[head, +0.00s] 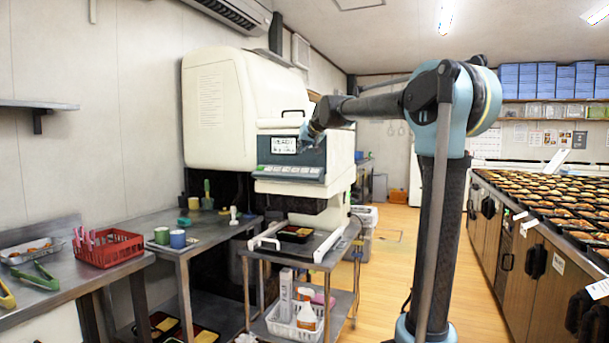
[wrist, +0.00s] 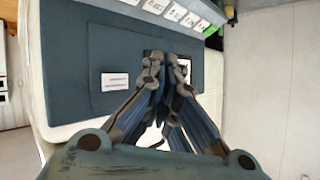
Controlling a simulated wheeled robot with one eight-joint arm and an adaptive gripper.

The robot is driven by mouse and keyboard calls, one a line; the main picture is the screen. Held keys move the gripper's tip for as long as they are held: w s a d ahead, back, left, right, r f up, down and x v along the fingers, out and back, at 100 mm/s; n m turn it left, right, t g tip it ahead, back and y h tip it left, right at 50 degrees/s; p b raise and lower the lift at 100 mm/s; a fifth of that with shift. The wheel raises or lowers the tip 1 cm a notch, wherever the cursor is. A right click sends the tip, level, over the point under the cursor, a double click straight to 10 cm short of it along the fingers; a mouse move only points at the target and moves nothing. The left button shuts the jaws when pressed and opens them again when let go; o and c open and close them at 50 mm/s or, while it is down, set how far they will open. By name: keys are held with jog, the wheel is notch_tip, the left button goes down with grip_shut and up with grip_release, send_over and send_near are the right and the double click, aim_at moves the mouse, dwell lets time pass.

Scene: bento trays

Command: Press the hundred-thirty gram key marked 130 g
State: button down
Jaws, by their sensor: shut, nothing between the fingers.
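A large cream machine (head: 218,110) carries a dark blue control panel (head: 312,160) with a small lit display (head: 283,145). A row of pale keys (head: 289,172) runs along the panel's lower edge. Several white keys (wrist: 175,12) also show at the top of the wrist view. Their markings are too small to read, so I cannot tell which is 130 g. My gripper (head: 308,139) is at the upper right of the panel, beside the display. In the wrist view my gripper (wrist: 166,62) is shut and empty, its fingertips over the display, partly hiding it. I cannot tell whether they touch the panel.
A steel cart (head: 300,248) with a black bento tray (head: 295,233) stands below the machine. A red basket (head: 108,247) and cups (head: 177,239) are on steel tables at left. Many filled trays (head: 550,195) cover the counter at right. The wooden floor between is open.

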jog(key=shift+w+d+f, duration=0.2)
jog(key=shift+w+f, duration=0.35)
jog(key=shift+f, duration=0.5)
jog(key=shift+w+d+f, duration=0.2)
jog(key=shift+w+f, duration=0.4)
jog(key=shift+f, duration=0.5)
jog(key=shift+w+d+f, duration=0.2)
jog(key=shift+w+f, duration=0.35)
jog(key=shift+f, duration=0.5)
jog(key=shift+w+d+f, duration=0.15)
jog(key=shift+w+f, duration=0.2)
jog(key=shift+f, duration=0.3)
jog(key=shift+s+r, duration=0.1)
jog(key=shift+r, duration=0.05)
jog(key=shift+s+r, duration=0.3)
jog(key=shift+r, duration=0.3)
jog(key=r, duration=0.1)
jog(key=s+r, duration=0.1)
jog(key=r, duration=0.1)
jog(key=s+a+r, duration=0.1)
jog(key=shift+s+a+r, duration=0.1)
jog(key=shift+s+r, duration=0.05)
jog(key=shift+s, duration=0.05)
dwell(0.5)
dwell(0.5)
